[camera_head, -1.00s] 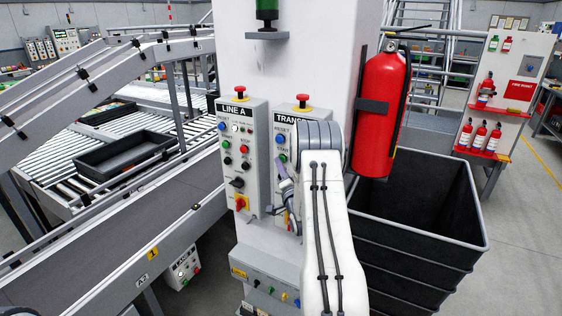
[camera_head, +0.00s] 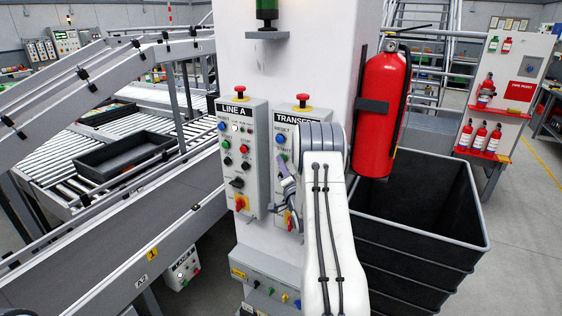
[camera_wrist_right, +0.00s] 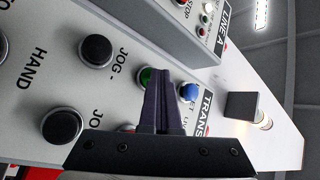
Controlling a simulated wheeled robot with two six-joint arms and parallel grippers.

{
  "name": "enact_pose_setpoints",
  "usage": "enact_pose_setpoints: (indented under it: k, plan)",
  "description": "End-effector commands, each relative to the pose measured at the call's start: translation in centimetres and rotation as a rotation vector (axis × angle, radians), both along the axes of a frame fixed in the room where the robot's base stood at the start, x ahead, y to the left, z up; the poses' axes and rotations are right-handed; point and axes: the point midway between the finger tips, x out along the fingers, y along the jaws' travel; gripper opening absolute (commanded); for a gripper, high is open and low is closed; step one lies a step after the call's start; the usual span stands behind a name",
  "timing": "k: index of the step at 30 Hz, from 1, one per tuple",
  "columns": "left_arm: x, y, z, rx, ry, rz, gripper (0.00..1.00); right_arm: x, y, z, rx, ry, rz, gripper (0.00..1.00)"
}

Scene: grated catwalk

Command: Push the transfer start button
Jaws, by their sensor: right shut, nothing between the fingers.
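The TRANSFER panel (camera_head: 299,109) is a light box on the white column, partly hidden behind my right arm. Its green button (camera_wrist_right: 146,76) shows in the wrist view, partly covered by my fingers; it sits just below the blue reset button (camera_head: 280,139) in the head view. My right gripper (camera_head: 282,163) is shut and empty, its dark fingers in front of the panel. In the wrist view the fingertips (camera_wrist_right: 161,74) overlap the green button's edge, with the blue button (camera_wrist_right: 189,92) beside them. I cannot tell whether they touch. My left gripper is out of view.
The LINE A panel (camera_head: 239,150) stands just left, with similar buttons. Black jog buttons (camera_wrist_right: 95,51) lie near my fingers. A red emergency stop (camera_head: 302,97) tops the TRANSFER panel. A fire extinguisher (camera_head: 380,115) and a black bin (camera_head: 478,225) are to the right.

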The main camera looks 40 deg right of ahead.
Motion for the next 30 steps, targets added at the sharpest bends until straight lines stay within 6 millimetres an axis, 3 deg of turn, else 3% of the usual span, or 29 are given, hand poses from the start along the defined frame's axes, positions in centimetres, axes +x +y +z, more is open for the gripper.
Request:
enact_pose_setpoints:
  k: [11, 30]
  plan:
    - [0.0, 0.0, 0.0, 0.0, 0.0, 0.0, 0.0, 0.0, 0.0, 0.1, -0.001, -0.001, -0.002, 0.0]
    - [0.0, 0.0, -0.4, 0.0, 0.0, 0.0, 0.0, -1.0, 2.2, 0.0, -0.001, 0.0, -0.001, 0.0]
